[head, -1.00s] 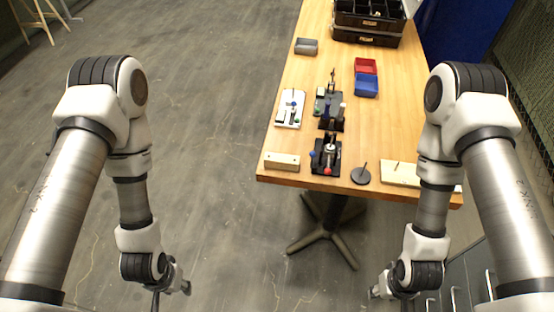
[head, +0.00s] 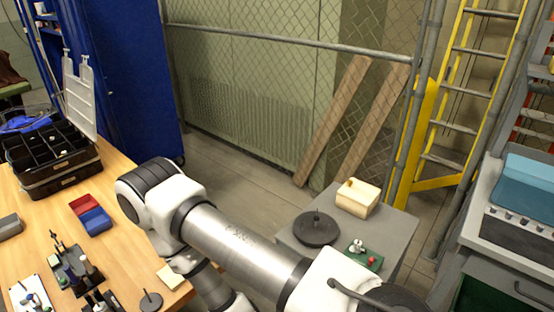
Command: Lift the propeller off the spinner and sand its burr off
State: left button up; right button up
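On a grey side stand (head: 296,243) at right is a dark round disc (head: 317,228) with an upright pin. Next to it a small green base (head: 375,263) carries a white piece and a red knob. I cannot tell surely which of these is the spinner or the propeller, and no burr can be made out. A smaller dark disc (head: 151,301) with a pin sits at the workbench's front edge, beside a pale flat board (head: 170,276) partly hidden by my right arm. Neither gripper is in view; my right forearm runs off the bottom edge.
A cream block (head: 357,198) with a small knob is on the side stand. The wooden workbench (head: 125,252) holds fixtures (head: 73,268), a red bin (head: 83,204), a blue bin (head: 95,222) and a black organiser (head: 55,170). A grey cabinet (head: 505,240) stands far right, by a yellow ladder.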

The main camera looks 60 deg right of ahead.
aim_at(355, 247)
jog(key=z, duration=2.5)
jog(key=i+l, duration=0.15)
jog(key=l, duration=0.2)
jog(key=i+l, duration=0.1)
jog(key=l, duration=0.2)
jog(key=i+l, duration=0.15)
jog(key=l, duration=0.2)
jog(key=i+l, duration=0.1)
jog(key=l, duration=0.2)
jog(key=i+l, duration=0.15)
jog(key=l, duration=0.2)
